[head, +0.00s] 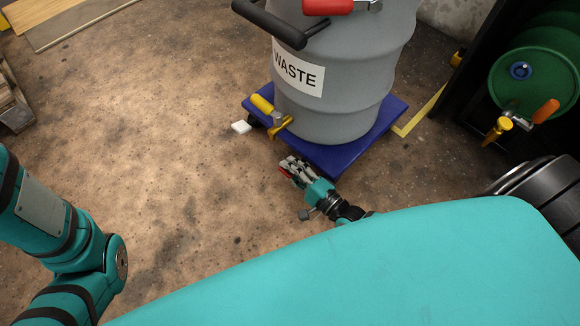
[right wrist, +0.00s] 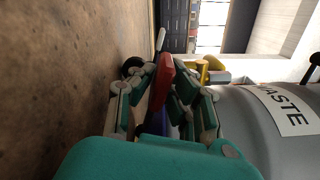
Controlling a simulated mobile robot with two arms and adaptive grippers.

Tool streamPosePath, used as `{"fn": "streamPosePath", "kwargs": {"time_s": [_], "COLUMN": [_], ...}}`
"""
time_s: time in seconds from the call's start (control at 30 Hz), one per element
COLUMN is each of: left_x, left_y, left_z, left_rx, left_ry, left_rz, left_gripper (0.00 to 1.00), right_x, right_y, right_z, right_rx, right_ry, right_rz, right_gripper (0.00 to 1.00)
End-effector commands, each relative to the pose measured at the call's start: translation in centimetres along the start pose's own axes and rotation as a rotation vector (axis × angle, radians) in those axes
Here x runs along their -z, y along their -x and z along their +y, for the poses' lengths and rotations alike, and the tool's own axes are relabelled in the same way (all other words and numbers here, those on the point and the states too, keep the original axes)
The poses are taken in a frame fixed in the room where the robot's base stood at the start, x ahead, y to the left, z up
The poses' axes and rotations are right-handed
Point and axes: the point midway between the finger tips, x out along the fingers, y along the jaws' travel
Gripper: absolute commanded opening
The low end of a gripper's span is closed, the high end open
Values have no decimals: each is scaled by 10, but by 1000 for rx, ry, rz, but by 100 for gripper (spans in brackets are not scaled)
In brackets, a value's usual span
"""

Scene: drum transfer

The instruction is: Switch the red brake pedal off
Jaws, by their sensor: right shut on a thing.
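The red brake pedal (right wrist: 165,78) is between the fingers of my right gripper (right wrist: 170,85) in the right wrist view. In the head view only a small red bit of the pedal (head: 284,172) shows beside the fingers. My right gripper (head: 291,166) is shut on it, low by the front corner of the blue dolly (head: 335,158). The wheel under that corner is hidden. The grey waste drum (head: 345,85) stands on the dolly. My left arm comes in at the left, but its gripper is out of view.
A brass tap (head: 280,128) sticks out from the drum, near a yellow handle (head: 262,103). A green drum (head: 530,80) with a tap is at the right.

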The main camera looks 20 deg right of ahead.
Motion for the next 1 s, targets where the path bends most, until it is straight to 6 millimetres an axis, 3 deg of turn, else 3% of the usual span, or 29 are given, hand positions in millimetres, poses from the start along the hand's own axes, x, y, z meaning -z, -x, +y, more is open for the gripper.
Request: {"fn": "streamPosePath", "kwargs": {"time_s": [0.17,0.2,0.33,0.67,1.0], "left_x": [-3,-3,-3,-1,-1], "left_y": [0,0,0,0,0], "left_z": [0,0,0,-1,0], "left_rx": [0,0,0,4,1], "left_ry": [0,0,0,1,0], "left_rz": [-6,-6,-7,-3,-2], "left_gripper": [0,0,0,0,0], "right_x": [0,0,0,0,0], "right_y": [2,2,2,6,59], "right_z": [1,1,1,1,1], "right_rx": [0,0,-1,-1,-3], "right_ry": [-9,-9,-7,-4,-4], "right_rz": [2,2,2,1,3], "right_gripper": [0,17,34,35,35]}}
